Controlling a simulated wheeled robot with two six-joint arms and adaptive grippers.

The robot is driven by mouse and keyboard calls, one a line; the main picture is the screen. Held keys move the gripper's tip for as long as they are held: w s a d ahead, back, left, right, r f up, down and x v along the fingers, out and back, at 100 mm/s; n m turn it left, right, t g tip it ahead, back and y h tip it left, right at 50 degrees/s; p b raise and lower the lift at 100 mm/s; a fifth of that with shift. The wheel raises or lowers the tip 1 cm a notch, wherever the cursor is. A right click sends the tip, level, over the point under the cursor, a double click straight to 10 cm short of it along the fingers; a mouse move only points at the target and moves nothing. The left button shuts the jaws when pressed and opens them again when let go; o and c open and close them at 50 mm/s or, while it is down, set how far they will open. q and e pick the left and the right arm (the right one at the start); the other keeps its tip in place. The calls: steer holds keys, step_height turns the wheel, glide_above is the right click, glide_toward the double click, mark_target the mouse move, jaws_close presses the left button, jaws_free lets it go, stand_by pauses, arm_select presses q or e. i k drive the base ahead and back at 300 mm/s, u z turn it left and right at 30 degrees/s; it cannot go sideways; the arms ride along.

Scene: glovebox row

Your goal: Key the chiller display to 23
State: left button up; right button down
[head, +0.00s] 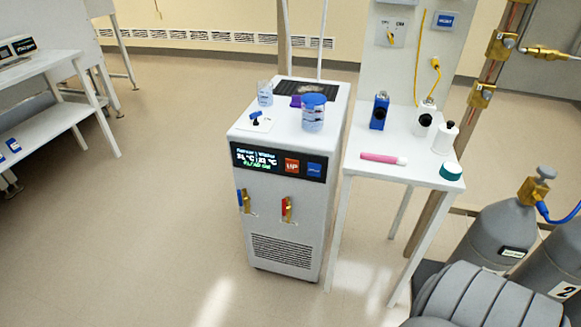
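The chiller (285,215) is a white floor unit in the middle of the head view. Its black front display (256,160) shows two temperature readings in °C with green text below; the digits are too small to read surely. Right of the readings are an orange-red button (292,166) marked UP and a blue button (314,169) whose label is too small to read. Two valves, one with a blue handle (240,199) and one with a red handle (286,207), sit below the display.
A blue-lidded jar (313,113) and a small beaker (265,93) stand on the chiller top. A white side table (392,173) to its right holds bottles and a pink marker (384,159). Grey gas cylinders (488,240) stand at lower right. The floor in front and left is clear.

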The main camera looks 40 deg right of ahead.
mark_target(292, 165)
steer(key=u, duration=2.05)
steer(key=k, duration=0.75)
steer(key=z, duration=1.45)
